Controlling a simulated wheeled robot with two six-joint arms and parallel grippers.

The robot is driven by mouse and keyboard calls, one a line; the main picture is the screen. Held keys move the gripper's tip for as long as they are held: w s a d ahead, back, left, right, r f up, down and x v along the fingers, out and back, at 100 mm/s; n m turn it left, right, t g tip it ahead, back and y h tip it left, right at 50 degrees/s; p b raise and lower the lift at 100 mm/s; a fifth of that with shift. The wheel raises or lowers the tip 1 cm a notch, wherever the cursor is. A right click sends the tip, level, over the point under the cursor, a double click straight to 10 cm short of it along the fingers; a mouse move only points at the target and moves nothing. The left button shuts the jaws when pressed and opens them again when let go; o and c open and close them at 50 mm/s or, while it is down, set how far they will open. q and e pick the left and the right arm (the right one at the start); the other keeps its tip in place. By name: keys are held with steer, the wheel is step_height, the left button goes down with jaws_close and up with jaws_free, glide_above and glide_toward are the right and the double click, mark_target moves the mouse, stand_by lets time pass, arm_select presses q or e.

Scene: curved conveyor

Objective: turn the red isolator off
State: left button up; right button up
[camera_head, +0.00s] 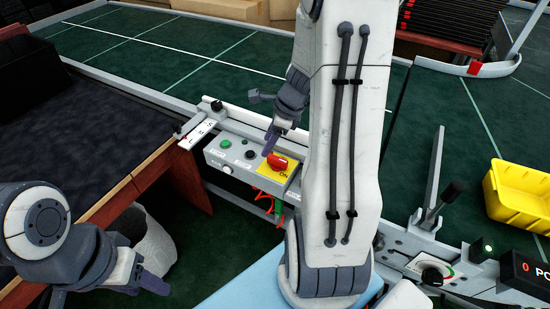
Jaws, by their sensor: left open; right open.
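The red isolator (278,161) is a red rotary handle on a yellow plate (268,169), at the right end of a grey control box (240,157) on the conveyor's side. "ON" is readable on the plate below the handle. My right gripper (270,142) is open and points down just above and slightly left of the red handle; a small gap seems to show, but contact cannot be told for sure. My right arm hides the box's surroundings to the right. My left gripper (145,283) is open and empty at the lower left, far from the box.
The box also carries a green button (225,144), a black button (250,154) and a white button (227,169). A brown-edged dark table (110,185) stands left. A yellow bin (520,198) and a lever with a dial (433,276) are at right.

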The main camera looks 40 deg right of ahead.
mark_target(278, 159)
steer(key=s+d+f+m, duration=0.2)
steer(key=d+f+m, duration=0.1)
steer(key=d+m, duration=0.3)
steer(key=shift+n+t+h, duration=0.3)
steer(key=shift+n+h, duration=0.1)
steer(key=shift+n, duration=0.2)
steer(key=b+x, duration=0.1)
steer(key=x, duration=0.2)
steer(key=b+x, duration=0.1)
steer(key=x, duration=0.2)
steer(key=b+x, duration=0.2)
steer(key=x, duration=0.2)
steer(key=shift+w+d, duration=0.3)
steer(key=shift+d, duration=0.1)
steer(key=shift+r, duration=0.1)
jaws_close()
